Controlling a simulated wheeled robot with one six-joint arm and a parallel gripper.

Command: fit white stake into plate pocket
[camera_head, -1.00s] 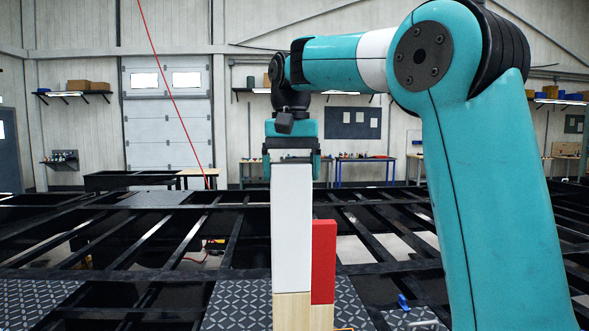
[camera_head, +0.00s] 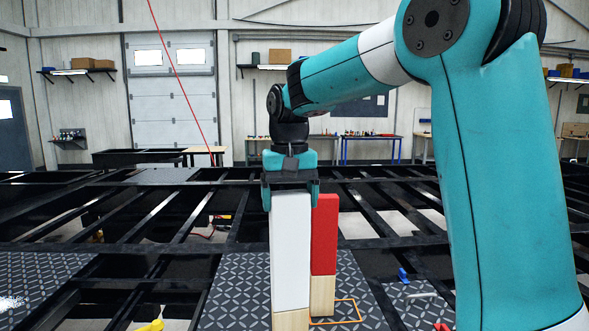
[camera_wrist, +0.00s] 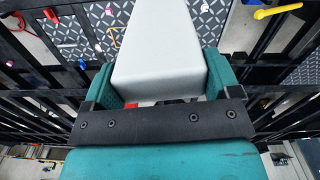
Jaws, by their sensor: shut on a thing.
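The white stake (camera_head: 290,250) has a bare wooden lower end, which is cut off by the bottom of the head view. It is upright, and its white part fills the middle of the wrist view (camera_wrist: 160,50). My gripper (camera_head: 291,195) is shut on its top, one teal finger on each side. A red stake (camera_head: 325,233) with a wooden lower end stands upright close to the right of the white one. The dark patterned plate (camera_head: 240,290) lies below, with an orange square outline (camera_head: 357,310) on it. The white stake's foot and any pocket under it are out of sight.
A black open frame of beams (camera_head: 150,247) with gaps surrounds the plate. A blue item (camera_head: 403,276) lies right of the plate, and a yellow tool (camera_head: 152,326) shows at the bottom left. Workbenches (camera_head: 370,148) stand far back along the wall.

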